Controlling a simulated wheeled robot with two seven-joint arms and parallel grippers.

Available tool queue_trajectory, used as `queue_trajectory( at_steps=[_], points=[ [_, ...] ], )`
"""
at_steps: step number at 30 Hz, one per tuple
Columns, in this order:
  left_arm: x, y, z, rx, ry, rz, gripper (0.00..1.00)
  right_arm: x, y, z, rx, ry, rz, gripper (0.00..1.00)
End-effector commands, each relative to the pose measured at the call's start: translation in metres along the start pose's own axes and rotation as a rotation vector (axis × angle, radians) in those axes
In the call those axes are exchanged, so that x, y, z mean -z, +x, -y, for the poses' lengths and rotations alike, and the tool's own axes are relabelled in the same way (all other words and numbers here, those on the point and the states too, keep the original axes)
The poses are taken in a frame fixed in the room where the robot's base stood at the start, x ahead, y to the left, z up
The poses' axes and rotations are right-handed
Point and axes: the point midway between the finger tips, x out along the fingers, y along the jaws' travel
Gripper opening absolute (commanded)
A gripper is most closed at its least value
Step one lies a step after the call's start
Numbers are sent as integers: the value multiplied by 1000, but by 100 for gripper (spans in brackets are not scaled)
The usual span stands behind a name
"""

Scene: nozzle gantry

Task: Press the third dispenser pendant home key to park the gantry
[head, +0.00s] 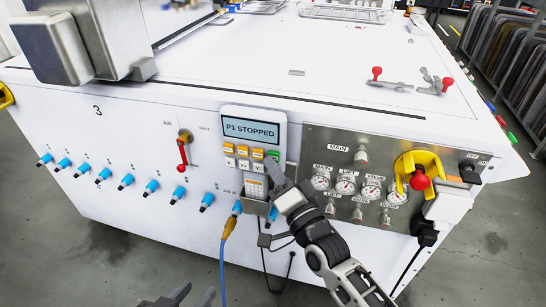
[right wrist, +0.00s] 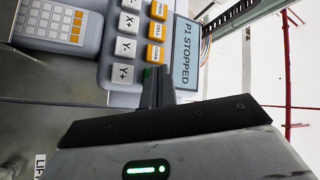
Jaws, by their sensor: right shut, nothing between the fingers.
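The pendant (head: 253,146) hangs on the front of the white machine marked 3. Its screen (head: 251,128) reads "P1 STOPPED". Below are orange keys (head: 243,150), white keys (head: 229,161) and a green key (head: 273,154). In the right wrist view the pendant is turned sideways, with white X and Y keys (right wrist: 125,47) and orange keys (right wrist: 155,31). My right gripper (head: 272,166) is shut and empty, its tips at the green key side; contact cannot be told. The fingers (right wrist: 154,80) hide part of the keys. I cannot make out a home label. My left gripper (head: 194,294) is open and empty at the bottom edge.
Right of the pendant is a grey panel (head: 310,150) with gauges and a yellow-and-red switch (head: 420,178). A red-handled valve (head: 182,152) and a row of blue fittings (head: 151,187) lie left. A blue cable (head: 222,265) hangs below the pendant.

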Motion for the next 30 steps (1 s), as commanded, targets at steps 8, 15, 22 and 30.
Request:
queue_trajectory(
  at_steps=[8,15,22,30],
  points=[
    [-2,0,1,0,5,1,36,2,3,-2,0,0,0,0],
    [-2,1,1,0,5,1,36,3,4,-4,0,0,0,0],
    [-3,1,2,1,5,1,36,5,6,-5,-1,0,0,0],
    [-2,1,1,2,1,0,36,5,6,-4,0,0,-1,0]
  ],
)
